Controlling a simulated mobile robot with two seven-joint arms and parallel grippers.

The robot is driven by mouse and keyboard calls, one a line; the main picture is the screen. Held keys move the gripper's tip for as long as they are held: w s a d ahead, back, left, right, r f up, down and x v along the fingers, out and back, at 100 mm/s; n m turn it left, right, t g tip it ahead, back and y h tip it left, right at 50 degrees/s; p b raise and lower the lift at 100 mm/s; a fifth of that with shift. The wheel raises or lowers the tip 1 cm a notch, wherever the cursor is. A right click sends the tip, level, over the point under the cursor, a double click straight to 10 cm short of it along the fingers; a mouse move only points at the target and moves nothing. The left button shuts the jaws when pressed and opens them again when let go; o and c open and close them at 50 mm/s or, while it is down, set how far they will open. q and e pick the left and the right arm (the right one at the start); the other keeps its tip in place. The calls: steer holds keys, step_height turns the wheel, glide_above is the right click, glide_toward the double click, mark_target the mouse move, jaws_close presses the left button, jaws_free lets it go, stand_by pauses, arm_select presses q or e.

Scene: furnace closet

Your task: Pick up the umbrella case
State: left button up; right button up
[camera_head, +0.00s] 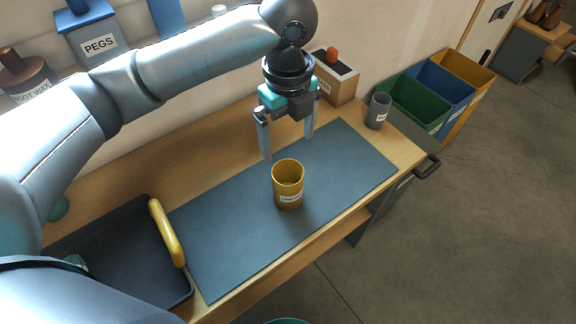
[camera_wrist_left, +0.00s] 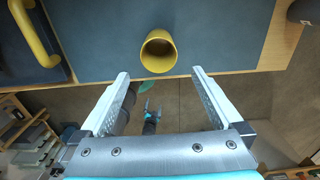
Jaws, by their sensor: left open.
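The umbrella case appears to be the yellow open-topped cylinder (camera_head: 288,188) with a small white label, too small to read surely. It stands upright on the dark mat (camera_head: 225,245). My left gripper (camera_head: 288,147) is open and empty, pointing down, above and slightly behind the case in the head view. In the left wrist view the case (camera_wrist_left: 158,52) shows beyond the fingertips (camera_wrist_left: 160,73), roughly centred between them and apart from both. Low in that view is a small gripper-like shape (camera_wrist_left: 152,112), perhaps my right gripper; its jaws are unclear.
A black tray with a yellow handle (camera_head: 166,232) lies left of the mat. A grey cup (camera_head: 378,110) and a labelled box (camera_head: 335,80) stand at the back right. A PEGS box (camera_head: 90,35) is at the back left. Coloured bins (camera_head: 415,105) stand beyond the bench.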

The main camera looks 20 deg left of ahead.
arm_select(q)
steer(key=b, duration=0.1)
glide_toward(288, 183)
steer(key=s, duration=0.3)
steer(key=shift+d+r, duration=0.4)
steer(key=shift+f, duration=0.9)
steer(key=f, duration=0.2)
steer(key=f+b, duration=0.1)
steer(key=f, duration=0.1)
steer(key=shift+w+f, duration=0.2)
steer(key=shift+f, duration=0.1)
arm_select(e)
steer(key=shift+s+d+f, duration=0.15)
steer(key=shift+s+f, duration=0.85)
steer(key=shift+f, duration=0.2)
